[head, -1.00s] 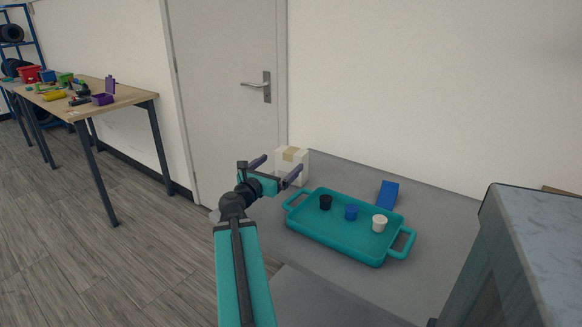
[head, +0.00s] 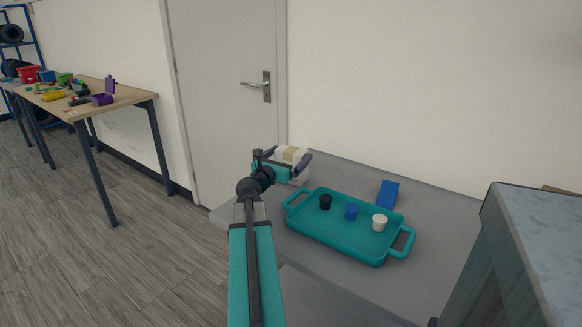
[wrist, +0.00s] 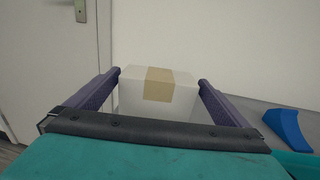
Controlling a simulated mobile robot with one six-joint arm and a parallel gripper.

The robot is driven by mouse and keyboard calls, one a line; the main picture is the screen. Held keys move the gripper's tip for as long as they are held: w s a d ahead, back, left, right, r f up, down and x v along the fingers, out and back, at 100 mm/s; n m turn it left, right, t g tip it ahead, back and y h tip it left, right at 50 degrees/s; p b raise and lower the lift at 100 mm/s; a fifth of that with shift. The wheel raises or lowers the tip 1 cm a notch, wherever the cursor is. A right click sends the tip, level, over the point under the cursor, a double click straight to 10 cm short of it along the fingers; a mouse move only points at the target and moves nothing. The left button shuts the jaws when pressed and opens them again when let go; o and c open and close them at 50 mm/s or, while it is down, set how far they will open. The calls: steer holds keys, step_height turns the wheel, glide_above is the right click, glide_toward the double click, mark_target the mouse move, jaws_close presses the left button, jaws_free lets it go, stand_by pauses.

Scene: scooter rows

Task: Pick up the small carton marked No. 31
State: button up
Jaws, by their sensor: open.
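A small white carton (head: 293,154) with a tan tape strip stands at the back left of the grey table, near the wall. It also shows in the wrist view (wrist: 183,92), between the two purple fingers. My gripper (head: 288,157) is open, with one finger on each side of the carton. In the wrist view my gripper (wrist: 160,88) shows a small gap by the left finger; contact on the right side I cannot tell. The carton's lower part is hidden behind my gripper. No number on it is readable.
A teal tray (head: 330,237) with black, blue and white cups lies just right of my gripper. A blue wedge-shaped block (head: 388,194) is behind it. A grey-topped cabinet (head: 540,240) stands at right. The wall and door (head: 225,100) are close behind.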

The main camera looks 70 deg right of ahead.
mark_target(296, 149)
steer(key=shift+d, duration=0.35)
steer(key=shift+d, duration=0.15)
steer(key=shift+s+d+f+b, duration=0.1)
steer(key=shift+s+d+b, duration=0.05)
steer(key=shift+d, duration=1.1)
steer(key=shift+s+d+f+b, duration=0.1)
steer(key=shift+s+d+b, duration=0.05)
steer(key=shift+d, duration=1.05)
steer(key=shift+c, duration=0.4)
steer(key=c, duration=1)
steer(key=shift+r, duration=0.2)
step_height(296, 149, up, 18)
steer(key=p, duration=0.4)
steer(key=shift+f, duration=0.15)
